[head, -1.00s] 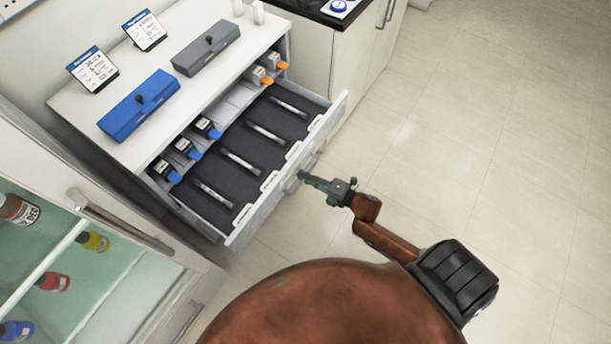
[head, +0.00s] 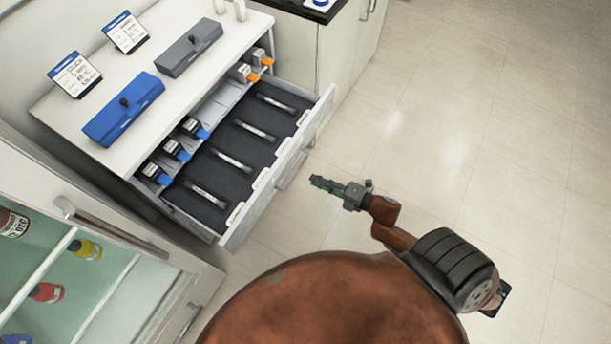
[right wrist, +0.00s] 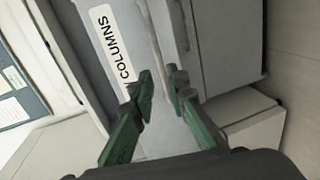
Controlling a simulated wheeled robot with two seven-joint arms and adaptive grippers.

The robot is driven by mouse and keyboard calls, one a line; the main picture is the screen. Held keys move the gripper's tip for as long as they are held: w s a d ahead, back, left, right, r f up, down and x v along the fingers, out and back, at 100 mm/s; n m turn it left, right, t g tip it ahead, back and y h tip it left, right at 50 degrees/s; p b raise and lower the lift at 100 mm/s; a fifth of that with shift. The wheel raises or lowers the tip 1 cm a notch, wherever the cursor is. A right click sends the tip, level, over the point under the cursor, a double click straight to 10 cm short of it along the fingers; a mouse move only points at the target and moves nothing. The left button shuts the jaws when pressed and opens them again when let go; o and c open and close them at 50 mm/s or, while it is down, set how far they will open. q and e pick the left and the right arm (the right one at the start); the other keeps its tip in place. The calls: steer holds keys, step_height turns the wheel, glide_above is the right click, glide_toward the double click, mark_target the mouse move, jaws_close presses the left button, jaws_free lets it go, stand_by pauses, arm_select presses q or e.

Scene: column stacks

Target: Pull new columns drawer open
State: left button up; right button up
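The columns drawer (head: 262,198) stands pulled out of the white cabinet. Its dark lined tray holds several thin columns in a row, with blue and orange tagged pieces behind them. A handle (head: 291,170) shows on its front. In the right wrist view, the drawer front carries a "COLUMNS" label (right wrist: 112,45). My right gripper (head: 318,182) is just in front of the drawer, apart from the handle. Its green fingers are parted and empty in the right wrist view (right wrist: 162,84), with the grey drawer front beyond them. My left gripper is not in view.
The cabinet top (head: 160,118) bears a blue case (head: 124,110), a grey case (head: 190,47) and two small signs. A glass-fronted cabinet with bottles (head: 47,292) stands at lower left. A white unit with a dark top is at upper right. The floor (head: 450,130) at right is clear.

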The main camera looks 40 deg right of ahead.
steer(key=shift+v, duration=1.4)
